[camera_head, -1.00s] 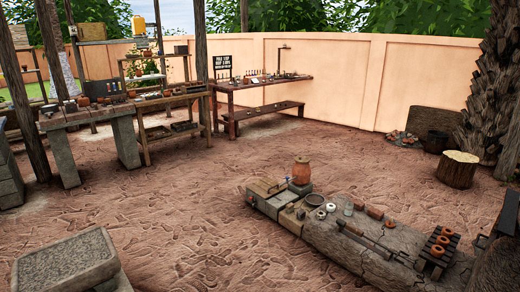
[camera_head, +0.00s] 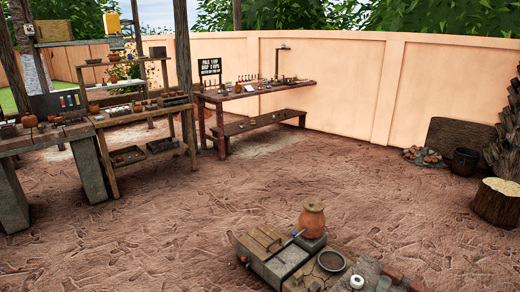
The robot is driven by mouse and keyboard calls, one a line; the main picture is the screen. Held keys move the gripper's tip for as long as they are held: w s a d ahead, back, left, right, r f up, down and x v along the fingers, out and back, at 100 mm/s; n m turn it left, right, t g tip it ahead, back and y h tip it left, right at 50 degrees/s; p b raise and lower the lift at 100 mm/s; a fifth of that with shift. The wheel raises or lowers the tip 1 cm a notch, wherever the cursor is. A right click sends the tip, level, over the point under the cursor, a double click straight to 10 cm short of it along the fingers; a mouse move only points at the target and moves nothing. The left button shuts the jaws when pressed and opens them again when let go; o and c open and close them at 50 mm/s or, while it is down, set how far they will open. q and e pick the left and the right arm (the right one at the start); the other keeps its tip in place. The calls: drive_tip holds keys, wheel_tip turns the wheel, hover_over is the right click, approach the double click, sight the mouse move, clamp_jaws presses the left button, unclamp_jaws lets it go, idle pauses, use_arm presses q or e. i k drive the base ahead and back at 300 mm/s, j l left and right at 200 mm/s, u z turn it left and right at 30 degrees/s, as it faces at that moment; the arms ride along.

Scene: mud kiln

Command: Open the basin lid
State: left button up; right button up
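A clay jar (camera_head: 312,217) with a blue-handled tap stands on a stone block just right of the lid. Neither of my grippers shows in the view.
The low bench goes on to the right with a round bowl (camera_head: 331,261) and a white ring-shaped piece (camera_head: 357,282). Open earth floor lies ahead and left. Wooden tables (camera_head: 262,92) and shelves stand at the back. A tree stump (camera_head: 498,204) is at the right.

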sight(264, 242)
drive_tip(key=i, duration=1.2)
drive_tip(key=i+j+z, duration=0.1)
drive_tip(key=i, duration=1.1)
